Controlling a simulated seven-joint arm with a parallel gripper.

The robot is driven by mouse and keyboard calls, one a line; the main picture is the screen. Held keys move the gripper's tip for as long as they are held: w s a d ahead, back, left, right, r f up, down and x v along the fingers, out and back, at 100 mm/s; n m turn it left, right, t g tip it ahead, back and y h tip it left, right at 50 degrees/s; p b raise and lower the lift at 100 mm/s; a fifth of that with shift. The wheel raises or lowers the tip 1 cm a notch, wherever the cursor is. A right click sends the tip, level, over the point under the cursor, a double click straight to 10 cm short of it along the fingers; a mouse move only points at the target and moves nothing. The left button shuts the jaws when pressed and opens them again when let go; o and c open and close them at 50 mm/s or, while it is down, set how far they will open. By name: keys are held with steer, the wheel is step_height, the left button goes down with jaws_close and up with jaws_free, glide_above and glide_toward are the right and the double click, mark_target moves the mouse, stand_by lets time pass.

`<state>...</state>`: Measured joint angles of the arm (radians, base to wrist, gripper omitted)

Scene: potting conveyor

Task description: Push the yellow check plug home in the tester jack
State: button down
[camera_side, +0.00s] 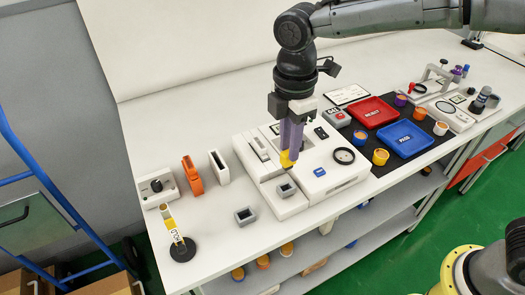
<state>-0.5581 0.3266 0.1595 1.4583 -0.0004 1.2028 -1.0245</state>
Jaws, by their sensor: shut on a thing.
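My gripper (290,147) points straight down with its fingers shut on the yellow check plug (286,160). The plug sits at the fingertips, above the white tester (315,200). A grey square block with a dark opening (286,189), which looks like the tester jack, is on the tester's front part, just below and in front of the plug in the picture. The plug appears apart from it. The plug's lower end and its exact height are hard to tell. The fingers hide part of the tester behind them.
A similar grey block (245,217) lies on the table at left. Red (373,112) and blue (404,137) trays lie right.

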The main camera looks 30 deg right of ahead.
steer(key=shift+w+d+f, duration=0.1)
steer(key=shift+w+d, duration=0.05)
steer(key=shift+d, duration=0.05)
steer(key=shift+f, duration=2.5)
steer(key=shift+f, duration=1.55)
steer(key=c, duration=0.6)
jaws_free()
step_height(320, 180, up, 14)
steer(key=shift+f, duration=0.1)
